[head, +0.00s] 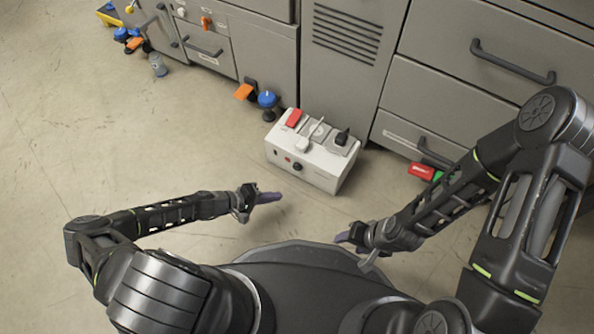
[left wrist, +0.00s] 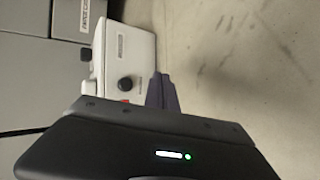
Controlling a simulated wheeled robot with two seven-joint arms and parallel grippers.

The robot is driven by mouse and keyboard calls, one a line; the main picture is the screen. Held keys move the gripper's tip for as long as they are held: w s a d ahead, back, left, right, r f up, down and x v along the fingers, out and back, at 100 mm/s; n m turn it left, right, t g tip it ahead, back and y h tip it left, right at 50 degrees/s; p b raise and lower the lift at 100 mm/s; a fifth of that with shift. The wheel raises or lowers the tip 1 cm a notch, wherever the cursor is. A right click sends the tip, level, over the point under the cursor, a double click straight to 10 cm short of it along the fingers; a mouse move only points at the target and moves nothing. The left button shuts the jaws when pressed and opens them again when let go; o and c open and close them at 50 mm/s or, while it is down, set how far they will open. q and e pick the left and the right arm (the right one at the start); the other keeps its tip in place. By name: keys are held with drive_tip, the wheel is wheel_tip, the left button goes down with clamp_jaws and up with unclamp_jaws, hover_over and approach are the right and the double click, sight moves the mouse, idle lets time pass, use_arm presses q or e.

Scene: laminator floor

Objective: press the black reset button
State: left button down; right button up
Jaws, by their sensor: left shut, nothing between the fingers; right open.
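A white laminator box (head: 318,172) stands on the floor against the grey cabinets. Its front face bears a round black button (head: 297,166) and a small red one (head: 287,158) beside it. In the left wrist view the black button (left wrist: 125,84) shows large, with the red one (left wrist: 125,101) partly hidden by my gripper. The box top has a red rocker (head: 294,117), a white lever (head: 317,127) and a black switch (head: 342,137). My left gripper (head: 270,197) is shut and empty, in front of the box and apart from it. My right gripper (head: 343,238) is open, nearer my base.
A blue knob (head: 267,99) and an orange piece (head: 244,91) are at the cabinets left of the box. A red block (head: 421,170) lies right of it. A grey cylinder (head: 158,65) stands further left. The floor on the left is clear.

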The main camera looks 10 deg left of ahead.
sight(297, 167)
use_arm(q)
drive_tip(key=shift+w, duration=0.1)
drive_tip(key=w+d, duration=0.1)
drive_tip(key=w, duration=0.1)
drive_tip(key=w+d+b, duration=0.1)
drive_tip(key=w, duration=0.1)
drive_tip(key=w+b, duration=0.1)
drive_tip(key=w, duration=0.1)
drive_tip(key=shift+w+d+f, duration=0.1)
drive_tip(key=shift+w+d, duration=0.15)
drive_tip(key=shift+d, duration=0.15)
drive_tip(key=shift+w+d+r+b, duration=0.15)
drive_tip(key=shift+w+b, duration=0.1)
drive_tip(key=shift+w, duration=0.15)
drive_tip(key=shift+w+d+r+b, duration=0.1)
drive_tip(key=shift+w+b, duration=0.1)
drive_tip(key=shift+w, duration=0.15)
drive_tip(key=shift+w+f, duration=0.1)
drive_tip(key=shift+f, duration=0.05)
idle(1.3)
drive_tip(key=shift+w+d+b, duration=0.2)
drive_tip(key=shift+w+b, duration=0.1)
drive_tip(key=shift+b, duration=0.1)
